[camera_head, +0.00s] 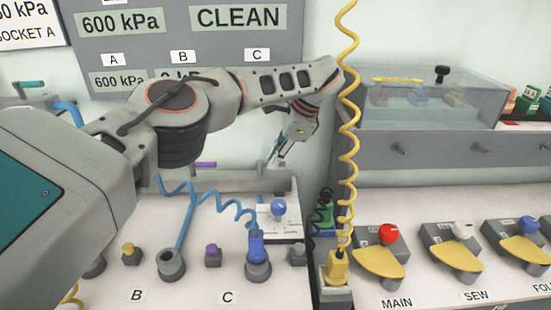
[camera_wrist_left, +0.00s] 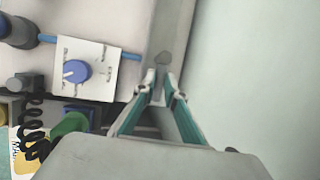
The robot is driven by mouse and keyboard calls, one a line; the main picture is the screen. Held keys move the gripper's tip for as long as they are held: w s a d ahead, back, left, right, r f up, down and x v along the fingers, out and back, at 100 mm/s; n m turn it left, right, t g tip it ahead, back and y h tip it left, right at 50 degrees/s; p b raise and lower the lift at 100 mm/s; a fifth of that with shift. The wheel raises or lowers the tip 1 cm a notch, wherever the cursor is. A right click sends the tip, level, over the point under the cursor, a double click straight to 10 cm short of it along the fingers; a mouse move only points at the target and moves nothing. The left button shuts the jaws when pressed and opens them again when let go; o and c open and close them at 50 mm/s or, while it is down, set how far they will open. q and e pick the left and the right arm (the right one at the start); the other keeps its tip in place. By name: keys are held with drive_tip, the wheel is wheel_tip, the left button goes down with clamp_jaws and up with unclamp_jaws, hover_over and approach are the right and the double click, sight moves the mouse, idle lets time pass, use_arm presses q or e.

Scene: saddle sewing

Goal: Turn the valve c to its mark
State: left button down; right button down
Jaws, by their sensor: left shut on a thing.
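My left gripper (camera_head: 276,153) reaches down at the right end of the grey pipe (camera_head: 240,181) under the C label (camera_head: 257,55). In the left wrist view its two teal fingers (camera_wrist_left: 166,85) converge over the pipe and are shut on a small grey part there, which I take to be the handle of valve c (camera_wrist_left: 161,60). The fingers cover most of it, so its angle and its mark cannot be made out. My right gripper is not in view.
A blue knob (camera_head: 279,207) on a white plate stands just in front of the gripper. A blue coiled hose (camera_head: 205,199) and a yellow coiled hose (camera_head: 349,130) hang nearby. A clear box (camera_head: 430,97) sits on a shelf at right.

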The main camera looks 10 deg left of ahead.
use_arm(q)
drive_tip(key=shift+r, duration=0.1)
idle(0.3)
drive_tip(key=c, duration=2.1)
unclamp_jaws()
